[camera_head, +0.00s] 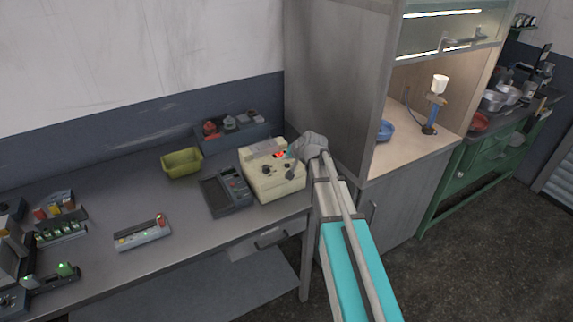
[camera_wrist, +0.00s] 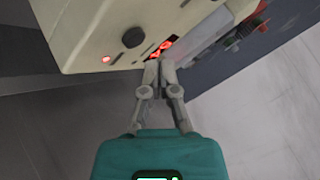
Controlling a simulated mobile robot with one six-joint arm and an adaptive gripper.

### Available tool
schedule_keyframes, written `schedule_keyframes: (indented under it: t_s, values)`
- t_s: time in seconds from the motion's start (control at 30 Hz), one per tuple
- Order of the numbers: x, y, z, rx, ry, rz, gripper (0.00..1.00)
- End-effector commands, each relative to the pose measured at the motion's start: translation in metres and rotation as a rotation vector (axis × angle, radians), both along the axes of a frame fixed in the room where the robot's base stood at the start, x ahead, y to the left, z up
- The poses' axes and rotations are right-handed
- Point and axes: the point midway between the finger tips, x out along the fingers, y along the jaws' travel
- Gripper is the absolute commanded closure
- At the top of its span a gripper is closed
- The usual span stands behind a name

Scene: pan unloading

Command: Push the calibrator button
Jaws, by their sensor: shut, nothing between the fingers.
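The calibrator seems to be the cream box (camera_head: 271,181) at the right end of the grey bench, with dark knobs and a lit red display on its top panel. In the wrist view the cream box (camera_wrist: 85,25) fills the upper left, with a dark round knob, a small red-lit spot (camera_wrist: 106,59) and the red display (camera_wrist: 160,48). My gripper (camera_wrist: 158,64) is shut and empty, its fingertips together just below the display; I cannot tell whether they touch the panel. In the head view my gripper (camera_head: 290,165) is at the box's right side, its fingertips hard to make out.
A dark handheld device (camera_head: 227,192) lies left of the box. A yellow-green bin (camera_head: 181,163) and a blue-grey bin (camera_head: 232,137) with parts stand behind. A grey cabinet wall (camera_head: 335,90) rises close to the right. The bench front is clear near a grey strip device (camera_head: 142,233).

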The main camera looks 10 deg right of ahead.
Motion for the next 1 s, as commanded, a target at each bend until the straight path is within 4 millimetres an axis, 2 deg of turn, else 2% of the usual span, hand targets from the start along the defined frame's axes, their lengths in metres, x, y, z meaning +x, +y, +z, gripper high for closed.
schedule_keyframes:
  t_s: [0.1, 0.63, 1.0]
  values:
    - [0.000, 0.000, 0.012, 0.000, 0.000, 0.000, 1.00]
    - [0.000, 0.000, 0.049, 0.000, 0.000, 0.000, 1.00]
    - [0.000, 0.000, 0.054, 0.000, 0.000, 0.000, 1.00]
